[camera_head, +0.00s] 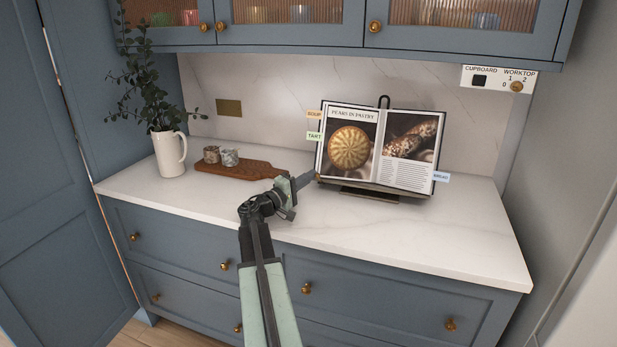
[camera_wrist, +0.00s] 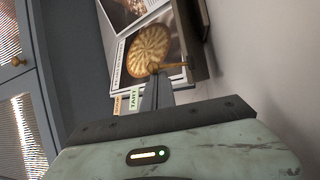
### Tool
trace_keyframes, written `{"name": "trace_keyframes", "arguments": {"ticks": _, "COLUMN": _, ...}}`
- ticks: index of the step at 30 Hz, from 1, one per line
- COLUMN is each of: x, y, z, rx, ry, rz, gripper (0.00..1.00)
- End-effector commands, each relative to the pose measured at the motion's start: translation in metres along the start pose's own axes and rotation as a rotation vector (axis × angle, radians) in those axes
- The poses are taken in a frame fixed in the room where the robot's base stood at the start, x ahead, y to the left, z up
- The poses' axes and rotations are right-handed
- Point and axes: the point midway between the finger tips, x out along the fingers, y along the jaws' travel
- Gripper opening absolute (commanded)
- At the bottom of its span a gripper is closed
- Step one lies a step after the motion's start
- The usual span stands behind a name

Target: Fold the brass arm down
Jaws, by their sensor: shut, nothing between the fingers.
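An open cookbook (camera_head: 408,175) leans on a dark stand (camera_head: 370,195) on the worktop. A small brass arm (camera_wrist: 174,66) shows at the stand's lower ledge in the wrist view, reaching across the lower edge of the left page. In the head view only a tiny brass bit (camera_head: 317,177) shows at the book's lower left corner. My gripper (camera_head: 313,178) is shut and empty, its tips at that corner. In the wrist view my fingers (camera_wrist: 156,80) overlap the brass arm's end; I cannot tell whether they touch it.
A wooden board (camera_head: 240,172) with two small cups stands left of my gripper. A white jug (camera_head: 170,155) with leafy stems is further left. Glazed cupboards (camera_head: 290,20) hang above. A switch panel (camera_head: 498,79) is at upper right. The worktop's front right (camera_head: 440,240) is clear.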

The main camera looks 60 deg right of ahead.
Motion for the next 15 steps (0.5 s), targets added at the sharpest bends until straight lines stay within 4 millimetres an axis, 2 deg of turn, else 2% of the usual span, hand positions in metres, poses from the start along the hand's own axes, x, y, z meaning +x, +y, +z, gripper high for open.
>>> {"name": "trace_keyframes", "arguments": {"ticks": 15, "x": -0.0098, "y": -0.0096, "z": 0.0032, "rx": 0.0, "ry": 0.002, "rz": 0.0, "gripper": 0.0}}
